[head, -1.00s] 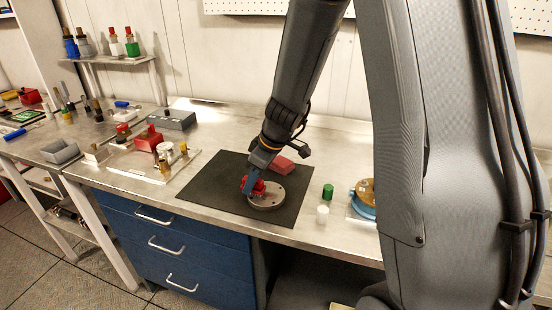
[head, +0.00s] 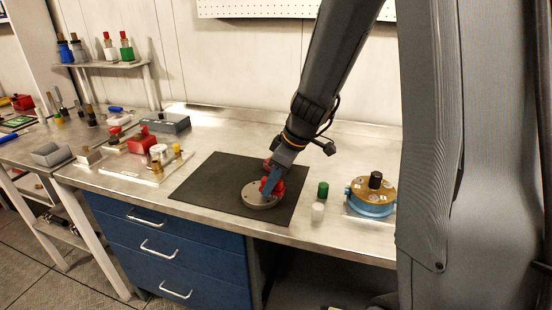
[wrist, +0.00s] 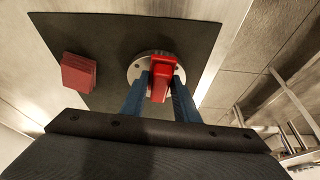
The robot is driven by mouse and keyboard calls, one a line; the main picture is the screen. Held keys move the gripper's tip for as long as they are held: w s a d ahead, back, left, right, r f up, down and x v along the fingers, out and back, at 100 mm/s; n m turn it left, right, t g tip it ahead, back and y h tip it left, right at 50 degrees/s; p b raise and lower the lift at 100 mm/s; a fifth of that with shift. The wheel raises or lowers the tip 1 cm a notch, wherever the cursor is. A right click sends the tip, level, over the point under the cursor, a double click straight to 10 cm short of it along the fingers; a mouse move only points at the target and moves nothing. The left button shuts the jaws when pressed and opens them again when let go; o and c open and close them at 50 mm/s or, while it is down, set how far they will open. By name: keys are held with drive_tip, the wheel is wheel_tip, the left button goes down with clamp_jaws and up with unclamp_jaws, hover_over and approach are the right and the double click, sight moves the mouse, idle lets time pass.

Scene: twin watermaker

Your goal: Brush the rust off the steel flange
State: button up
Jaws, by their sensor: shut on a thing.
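The steel flange (head: 258,198) is a round grey disc with bolt holes, lying flat on a dark mat (head: 213,181). In the wrist view the flange (wrist: 135,70) is partly hidden behind a red brush (wrist: 163,70). My gripper (wrist: 160,92) has blue fingers shut on the brush. In the head view my gripper (head: 270,185) points down at the flange's right side, with the red brush (head: 279,187) over that edge. Bristles and their contact with the flange are hidden. Rust is too small to make out.
Green (head: 323,190) and white (head: 318,211) caps stand right of the mat, near a blue-and-brass round unit (head: 372,195). A fixture plate (head: 130,168) with red and brass parts stands left.

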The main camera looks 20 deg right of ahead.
drive_tip(key=shift+w+r+p, duration=0.1)
drive_tip(key=shift+r+p, duration=1.7)
drive_tip(key=shift+r, duration=2.05)
drive_tip(key=shift+f, duration=0.1)
